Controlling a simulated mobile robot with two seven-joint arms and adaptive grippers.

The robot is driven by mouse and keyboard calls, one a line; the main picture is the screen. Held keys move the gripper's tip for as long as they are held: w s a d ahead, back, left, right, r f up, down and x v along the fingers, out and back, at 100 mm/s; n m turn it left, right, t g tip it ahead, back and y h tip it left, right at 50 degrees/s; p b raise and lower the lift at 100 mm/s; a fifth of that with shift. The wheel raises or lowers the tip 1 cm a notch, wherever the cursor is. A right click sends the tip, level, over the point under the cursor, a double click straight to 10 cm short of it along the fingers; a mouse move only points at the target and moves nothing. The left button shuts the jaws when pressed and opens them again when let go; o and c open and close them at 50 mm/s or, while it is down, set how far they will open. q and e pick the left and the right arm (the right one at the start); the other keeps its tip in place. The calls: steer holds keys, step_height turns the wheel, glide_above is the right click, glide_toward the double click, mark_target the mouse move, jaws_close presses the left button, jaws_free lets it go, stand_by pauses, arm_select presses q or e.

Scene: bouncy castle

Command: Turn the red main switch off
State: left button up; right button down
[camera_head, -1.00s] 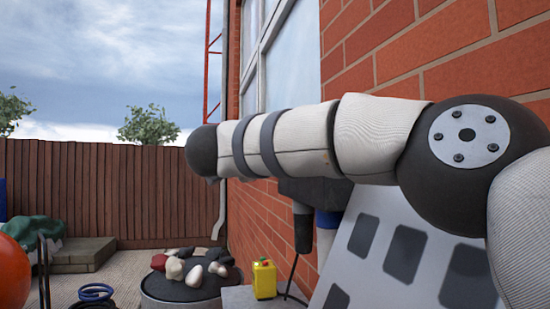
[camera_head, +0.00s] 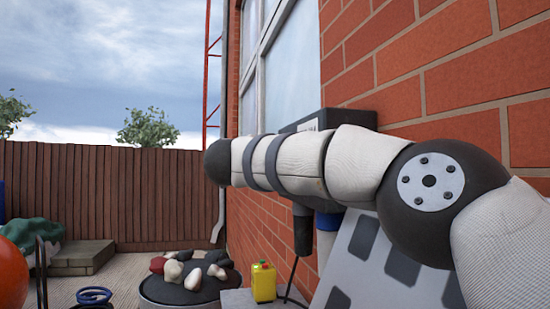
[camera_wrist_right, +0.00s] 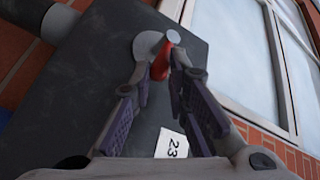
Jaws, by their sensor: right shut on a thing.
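The red main switch (camera_wrist_right: 161,62) is a red handle by a round grey plate on a dark grey box (camera_wrist_right: 70,112), seen in the right wrist view. My right gripper (camera_wrist_right: 160,78) is shut on the red handle, with a finger on each side of it. In the head view the dark box (camera_head: 352,119) is on the brick wall, partly hidden behind my right arm. The switch and my right gripper are hidden there. My left gripper is not in view.
A white label (camera_wrist_right: 171,145) is on the box. Below stand a yellow box with red and green buttons (camera_head: 263,283), a drum with stones (camera_head: 185,293) and a tilted panel with dark rectangles (camera_head: 345,270). A window (camera_head: 290,70) is beside the box.

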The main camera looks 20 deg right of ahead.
steer(key=shift+w+f+m+t+h, duration=0.2)
steer(key=shift+f+m+t+h, duration=0.8)
steer(key=shift+m+h, duration=0.1)
steer(key=c, duration=1.6)
jaws_free()
steer(key=shift+w, duration=0.1)
steer(key=shift+o, duration=0.2)
steer(key=v, duration=1.2)
